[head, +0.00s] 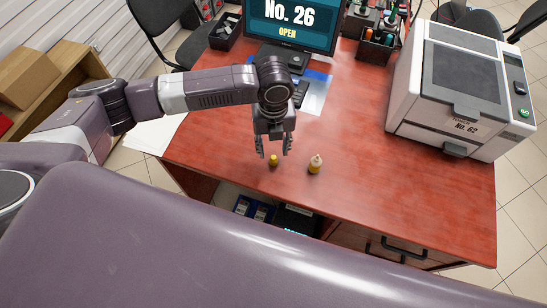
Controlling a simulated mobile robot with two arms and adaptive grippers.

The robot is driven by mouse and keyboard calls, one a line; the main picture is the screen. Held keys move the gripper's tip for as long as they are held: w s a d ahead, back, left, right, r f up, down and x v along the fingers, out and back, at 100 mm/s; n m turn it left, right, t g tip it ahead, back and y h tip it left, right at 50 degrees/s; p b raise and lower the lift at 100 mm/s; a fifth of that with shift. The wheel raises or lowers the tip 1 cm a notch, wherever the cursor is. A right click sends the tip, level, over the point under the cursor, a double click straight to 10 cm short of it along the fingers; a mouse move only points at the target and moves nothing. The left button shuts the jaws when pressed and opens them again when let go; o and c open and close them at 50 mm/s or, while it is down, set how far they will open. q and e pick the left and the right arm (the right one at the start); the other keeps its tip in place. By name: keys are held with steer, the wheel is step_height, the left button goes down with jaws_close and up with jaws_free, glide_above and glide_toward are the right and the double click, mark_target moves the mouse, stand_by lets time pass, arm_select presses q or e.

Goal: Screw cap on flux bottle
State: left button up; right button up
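The flux bottle (315,165) is a small bottle with yellowish contents and a pale tapered top. It stands upright on the red-brown desk near its front edge. A small yellow cap (273,160) is to the left of the bottle, apart from it. My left gripper (273,150) hangs pointing down over the cap, with its two fingers spread on either side of it. The fingers look apart from the cap, and the gripper holds nothing that I can see. Whether the cap touches the desk is hard to tell. My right gripper is not in view.
A white boxy machine (460,90) labelled No. 62 stands on the desk at right. An organiser (375,48) stands behind. The desk (390,190) is clear right of the bottle.

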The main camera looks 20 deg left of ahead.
mark_target(274, 157)
arm_select(q)
steer(key=shift+f+p, duration=0.3)
steer(key=shift+f, duration=0.1)
step_height(274, 157, down, 4)
steer(key=shift+f+p, duration=0.2)
steer(key=shift+p, duration=0.35)
steer(key=c, duration=0.8)
